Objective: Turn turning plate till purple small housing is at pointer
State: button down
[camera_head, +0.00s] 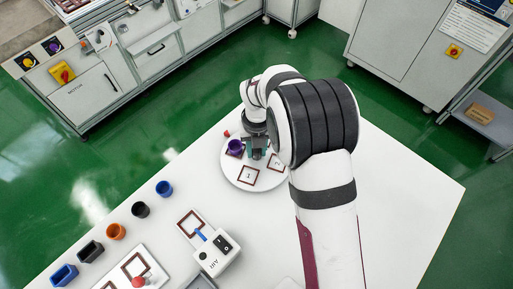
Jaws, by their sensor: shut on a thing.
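The turning plate (231,175) is a white disc on the white table, with red-brown square frames on it. Two of these frames show the marks 1 and 2. The purple small housing (235,146) is a round cup on the plate's upper left part, at another frame. A small red piece (227,133) at the plate's upper left edge may be the pointer. My gripper (257,154) points down over the plate's upper part, just right of the purple housing. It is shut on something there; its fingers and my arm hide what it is.
Blue (164,188), black (140,209) and orange (116,231) cups and square housings line the table's left edge. A white switch box (219,253), a square frame (190,223) and a tray with a red knob (138,281) stand at the front. The table's right side is clear.

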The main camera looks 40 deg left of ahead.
jog(key=shift+w, duration=0.2)
jog(key=c, duration=0.9)
grip_release()
jog(key=shift+s, duration=0.1)
